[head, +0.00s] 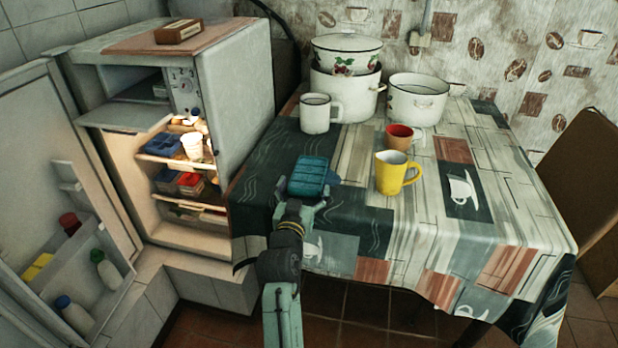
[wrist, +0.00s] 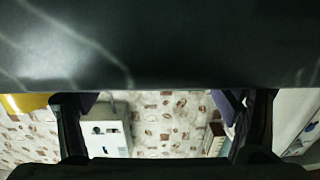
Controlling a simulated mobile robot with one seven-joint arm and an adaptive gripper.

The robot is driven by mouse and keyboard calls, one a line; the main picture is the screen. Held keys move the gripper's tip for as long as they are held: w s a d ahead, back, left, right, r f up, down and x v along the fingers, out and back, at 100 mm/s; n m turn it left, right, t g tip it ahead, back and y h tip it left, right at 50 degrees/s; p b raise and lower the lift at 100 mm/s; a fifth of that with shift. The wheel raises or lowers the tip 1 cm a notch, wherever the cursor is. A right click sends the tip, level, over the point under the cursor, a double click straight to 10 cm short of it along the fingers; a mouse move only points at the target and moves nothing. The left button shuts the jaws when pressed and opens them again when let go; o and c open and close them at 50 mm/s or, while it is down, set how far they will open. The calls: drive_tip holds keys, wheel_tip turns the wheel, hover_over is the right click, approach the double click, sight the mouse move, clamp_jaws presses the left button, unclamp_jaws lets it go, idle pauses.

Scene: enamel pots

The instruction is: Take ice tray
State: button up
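My gripper (head: 311,181) is over the front left part of the table in the head view, at the end of my teal arm. In the wrist view its two dark fingers (wrist: 162,112) stand wide apart, with only background between them. The fridge (head: 237,95) stands open at the left. Its upper freezer compartment (head: 135,84) holds a small greyish item (head: 160,90), too small to identify surely as the ice tray.
Blue containers (head: 165,145) and a white cup (head: 192,146) are on the fridge shelves. A yellow jug (head: 391,172), a red-rimmed mug (head: 399,138), a white mug (head: 315,115) and enamel pots (head: 417,103) stand on the table. The fridge door (head: 50,165) is swung left.

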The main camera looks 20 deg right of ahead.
drive_tip(key=c, duration=1.1)
drive_tip(key=shift+o, duration=0.2)
drive_tip(key=shift+r, duration=0.2)
wheel_tip(320, 180, up, 18)
drive_tip(key=b, duration=0.1)
drive_tip(key=shift+f, duration=0.2)
idle(0.3)
